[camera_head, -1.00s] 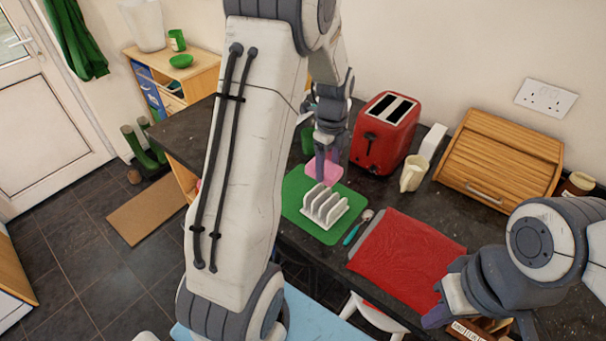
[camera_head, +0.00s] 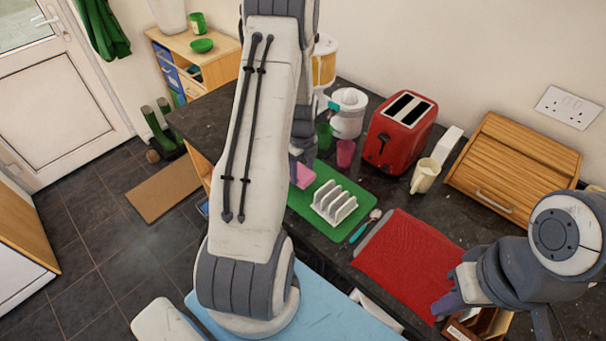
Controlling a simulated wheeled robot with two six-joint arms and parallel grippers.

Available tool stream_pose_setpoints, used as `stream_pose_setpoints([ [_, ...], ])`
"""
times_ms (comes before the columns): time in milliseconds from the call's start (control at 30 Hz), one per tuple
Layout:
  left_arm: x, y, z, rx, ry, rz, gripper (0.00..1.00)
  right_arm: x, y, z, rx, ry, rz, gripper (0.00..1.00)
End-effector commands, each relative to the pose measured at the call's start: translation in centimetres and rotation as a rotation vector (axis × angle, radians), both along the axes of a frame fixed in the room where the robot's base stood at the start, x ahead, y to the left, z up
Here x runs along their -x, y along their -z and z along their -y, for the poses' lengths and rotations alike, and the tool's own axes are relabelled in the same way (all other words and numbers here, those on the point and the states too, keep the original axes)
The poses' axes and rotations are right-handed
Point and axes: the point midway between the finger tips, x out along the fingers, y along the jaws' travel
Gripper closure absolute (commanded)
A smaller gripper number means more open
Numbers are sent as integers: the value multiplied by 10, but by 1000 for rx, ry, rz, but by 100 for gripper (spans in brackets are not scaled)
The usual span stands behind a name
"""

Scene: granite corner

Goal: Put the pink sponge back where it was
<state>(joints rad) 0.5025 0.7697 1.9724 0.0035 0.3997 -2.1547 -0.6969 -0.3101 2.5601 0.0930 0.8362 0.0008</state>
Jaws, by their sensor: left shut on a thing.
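The pink sponge (camera_head: 305,177) shows partly from behind my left arm, at the upper left of the green mat (camera_head: 302,204). My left gripper (camera_head: 299,168) is shut on the sponge, and the arm hides much of both. Whether the sponge touches the mat or hangs above it, I cannot tell. My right gripper (camera_head: 450,303) is low at the right, by the front of the red cloth (camera_head: 409,258). Its fingertips are too unclear to show whether it is open.
A white toast rack (camera_head: 334,204) stands on the mat. Behind are a green cup (camera_head: 324,137), a pink cup (camera_head: 345,153), a white juicer (camera_head: 348,112) and a red toaster (camera_head: 400,130).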

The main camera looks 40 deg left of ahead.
Motion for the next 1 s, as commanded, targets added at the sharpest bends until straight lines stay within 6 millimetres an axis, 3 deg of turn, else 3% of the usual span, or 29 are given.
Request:
stream_pose_setpoints([
  [200,0,24,1,2,0,-2,82,0,-13,0,0,-2,0,100],
  [600,0,32,1,0,0,0,82,0,-8,0,0,-2,0,100],
  [633,0,31,1,0,0,0,26,0,-8,0,0,-2,0,100],
  [700,0,30,1,0,0,0,0,0,-9,0,0,-2,0,100],
  [1000,0,26,1,0,0,0,0,0,-12,0,0,-2,0,100],
])
